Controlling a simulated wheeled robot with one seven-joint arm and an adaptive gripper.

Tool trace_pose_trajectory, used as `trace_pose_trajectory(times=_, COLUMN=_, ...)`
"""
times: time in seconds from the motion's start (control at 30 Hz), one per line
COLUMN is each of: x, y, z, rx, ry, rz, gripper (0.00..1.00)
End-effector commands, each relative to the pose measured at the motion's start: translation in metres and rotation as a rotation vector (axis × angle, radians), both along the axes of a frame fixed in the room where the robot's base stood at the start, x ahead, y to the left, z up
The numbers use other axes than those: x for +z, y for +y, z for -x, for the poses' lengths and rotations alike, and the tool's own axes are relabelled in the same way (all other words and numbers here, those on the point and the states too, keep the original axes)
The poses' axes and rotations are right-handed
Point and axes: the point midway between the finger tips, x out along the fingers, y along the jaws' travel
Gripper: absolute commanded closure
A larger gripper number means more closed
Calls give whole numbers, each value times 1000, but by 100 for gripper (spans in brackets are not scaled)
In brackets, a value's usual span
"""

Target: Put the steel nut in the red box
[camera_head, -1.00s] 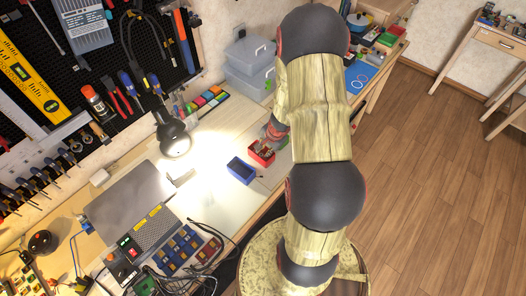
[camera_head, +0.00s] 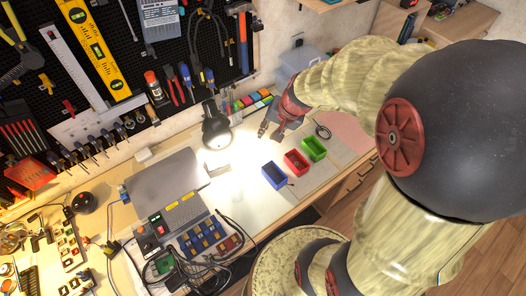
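The red box (camera_head: 296,163) stands on the workbench between the blue box (camera_head: 274,176) and the green box (camera_head: 314,149). Its inside is dark, and I cannot make out what lies in it. I cannot clearly pick out the steel nut in this view. A small dark item (camera_head: 291,184) lies by the blue box, too small to identify. My gripper (camera_head: 269,134) is behind and left of the red box, above the lit bench and apart from the boxes. Its two fingers look spread, and I see nothing between them.
A black lamp (camera_head: 216,128) stands left of my gripper, with a bright patch of bench beside it. A laptop-like grey panel (camera_head: 165,178) and cabled electronics (camera_head: 200,235) fill the bench's left. The tool pegboard rises behind.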

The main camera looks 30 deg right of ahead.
Motion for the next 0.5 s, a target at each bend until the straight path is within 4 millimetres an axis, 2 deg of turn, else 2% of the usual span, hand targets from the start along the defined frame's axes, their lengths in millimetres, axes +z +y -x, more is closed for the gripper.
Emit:
trace_pose_trajectory(times=0.03, x=26, y=24, z=6, rx=95, ry=-24, rz=37, gripper=80)
trace_pose_trajectory(times=0.2, x=89, y=84, z=49, rx=380, ry=-63, rz=173, gripper=80)
trace_pose_trajectory(times=0.33, x=123, y=110, z=89, rx=553, ry=-88, rz=288, gripper=80)
trace_pose_trajectory(times=0.5, x=146, y=121, z=129, rx=684, ry=-111, rz=400, gripper=80)
